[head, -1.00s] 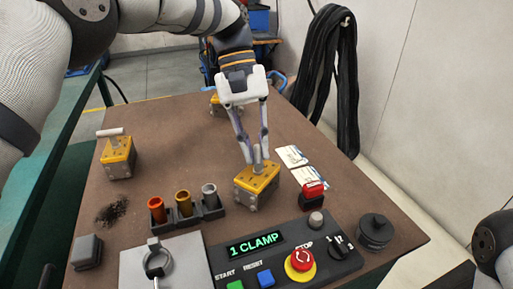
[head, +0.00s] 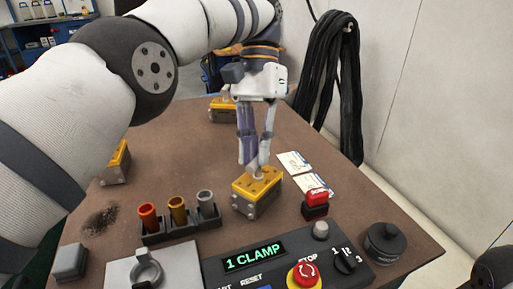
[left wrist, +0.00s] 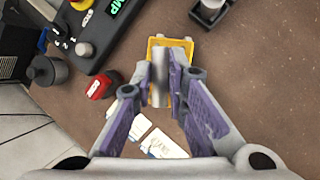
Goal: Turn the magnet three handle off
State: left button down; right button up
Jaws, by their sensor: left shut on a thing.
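A yellow magnet block (head: 243,200) with grey sides sits on the brown table in the middle of the head view. My left gripper (head: 258,168) points down at its top, shut on its handle. In the left wrist view the grey handle (left wrist: 160,84) lies between the two fingers (left wrist: 168,90), above the yellow top (left wrist: 157,43). The fingers hide most of the handle in the head view. Two similar magnets stand at the left (head: 117,165), partly behind my left arm, and at the back (head: 222,110). No number shows on any magnet. My right gripper is out of view.
A control panel (head: 285,268) reading "1 CLAMP" lies in front, with a red stop button (head: 303,274). A red-topped block (head: 315,204), cards (head: 305,175), a cup rack (head: 180,228) and a dark round knob (head: 384,240) are nearby. Black cables (head: 335,80) hang behind.

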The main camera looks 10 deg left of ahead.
pick_arm(q)
jog(key=shift+r+m, duration=0.15)
jog(key=shift+m, duration=0.15)
dwell(0.5)
jog(key=c, duration=1.6)
grip_release()
